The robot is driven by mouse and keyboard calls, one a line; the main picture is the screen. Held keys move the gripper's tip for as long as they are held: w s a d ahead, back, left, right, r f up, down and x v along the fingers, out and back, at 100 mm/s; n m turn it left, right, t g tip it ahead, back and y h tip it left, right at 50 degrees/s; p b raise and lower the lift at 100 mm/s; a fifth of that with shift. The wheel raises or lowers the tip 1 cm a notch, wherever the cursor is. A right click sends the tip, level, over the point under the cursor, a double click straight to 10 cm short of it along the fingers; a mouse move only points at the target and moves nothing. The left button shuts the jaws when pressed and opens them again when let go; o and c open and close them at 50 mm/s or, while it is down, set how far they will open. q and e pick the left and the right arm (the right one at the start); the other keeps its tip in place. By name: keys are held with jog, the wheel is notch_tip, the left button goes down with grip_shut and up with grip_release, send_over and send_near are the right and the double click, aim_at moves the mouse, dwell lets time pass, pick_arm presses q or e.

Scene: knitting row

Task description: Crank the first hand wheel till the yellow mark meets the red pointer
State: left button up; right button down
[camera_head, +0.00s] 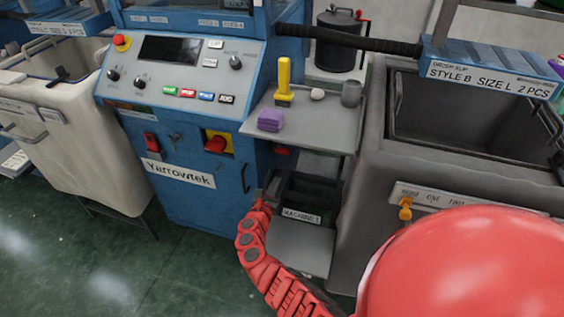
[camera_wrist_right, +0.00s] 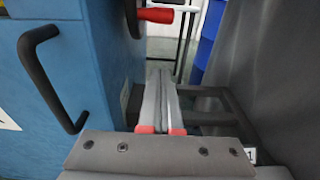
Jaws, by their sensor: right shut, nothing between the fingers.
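A red handle (camera_wrist_right: 155,15) sticks out from a dark, edge-on part (camera_wrist_right: 133,18) on the side of the blue machine, at the top of the wrist view. This looks like the hand wheel, mostly cut off by the frame. In the head view a red piece (camera_head: 283,151) shows below the grey shelf; the wheel itself is hidden there. I cannot make out a yellow mark or red pointer. My right gripper (camera_head: 268,188) is beside the machine's right side, below the shelf. Its fingers (camera_wrist_right: 160,75) are shut and empty, apart from the red handle. My left gripper is out of view.
The grey shelf (camera_head: 335,128) holds a yellow-handled tool (camera_head: 284,80), a purple block (camera_head: 270,120) and a grey cup (camera_head: 351,94). A black bin labelled MACHINE 1 (camera_head: 310,192) sits below. A black bar handle (camera_wrist_right: 50,75) sticks out from the blue side. A grey cart (camera_head: 360,160) stands right.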

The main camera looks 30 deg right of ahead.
aim_at(283, 152)
jog(key=b+x, duration=0.7)
jog(key=x, duration=0.2)
jog(key=r+p, duration=0.4)
jog(key=shift+w+a, duration=0.1)
jog(key=shift+a, duration=0.1)
jog(key=shift+r, duration=0.1)
jog(key=r+g+y+p, duration=0.1)
jog(key=p, duration=0.4)
jog(key=r+g+y+p, duration=0.1)
jog(key=r+p, duration=0.1)
jog(key=p, duration=0.2)
jog(key=s+a+r+y+p, duration=0.1)
jog(key=p, duration=0.4)
jog(key=shift+r+g+p, duration=0.3)
jog(key=shift+r+g, duration=0.05)
jog(key=shift+g, duration=0.05)
jog(key=shift+a+y+p, duration=0.1)
jog(key=shift+y+p, duration=0.2)
jog(key=shift+p, duration=0.05)
jog(key=shift+f, duration=0.15)
